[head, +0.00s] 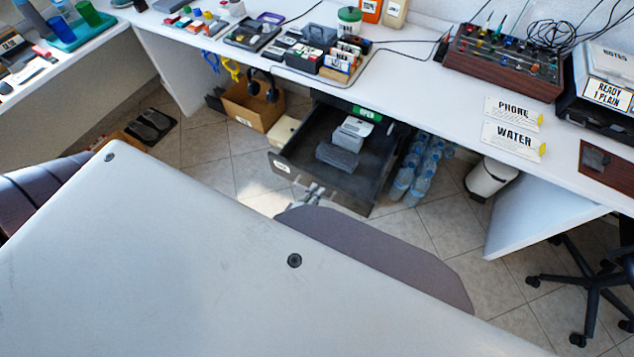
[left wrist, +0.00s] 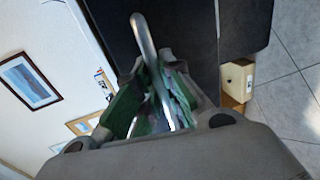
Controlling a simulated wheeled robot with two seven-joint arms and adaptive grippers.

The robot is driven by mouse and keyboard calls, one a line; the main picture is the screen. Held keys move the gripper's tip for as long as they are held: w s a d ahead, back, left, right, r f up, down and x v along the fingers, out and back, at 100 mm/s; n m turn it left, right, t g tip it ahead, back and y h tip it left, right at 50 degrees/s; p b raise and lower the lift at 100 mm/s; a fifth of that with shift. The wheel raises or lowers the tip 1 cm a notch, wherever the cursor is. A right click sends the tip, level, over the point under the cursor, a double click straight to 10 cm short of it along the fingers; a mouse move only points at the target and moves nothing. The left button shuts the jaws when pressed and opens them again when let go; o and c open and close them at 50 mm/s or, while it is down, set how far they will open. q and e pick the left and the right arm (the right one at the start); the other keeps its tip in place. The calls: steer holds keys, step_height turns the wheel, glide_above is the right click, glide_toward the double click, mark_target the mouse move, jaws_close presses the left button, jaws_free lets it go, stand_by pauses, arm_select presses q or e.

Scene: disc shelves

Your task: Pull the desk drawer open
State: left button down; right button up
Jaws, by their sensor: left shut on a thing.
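The dark desk drawer (head: 292,178) stands pulled out from under the white desk in the head view. Grey stacked items (head: 340,157) lie inside it. My left gripper (head: 314,194) is at the middle of the drawer's front, partly hidden by my own arm. In the left wrist view, the left gripper's green-padded fingers (left wrist: 152,88) are shut on the metal handle bar (left wrist: 142,32), in front of the dark drawer front (left wrist: 190,40). My right gripper is not in view.
A cardboard box (head: 252,106) with headphones stands left of the drawer. Water bottles (head: 415,170) and a white bin (head: 491,178) stand to its right. A wheeled chair base (head: 590,290) is at the lower right. Tiled floor (head: 225,160) shows left of the drawer.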

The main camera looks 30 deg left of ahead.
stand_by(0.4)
arm_select(q)
steer(key=c, duration=1.5)
jaws_free()
steer(key=shift+s, duration=0.2)
steer(key=shift+v, duration=3.6)
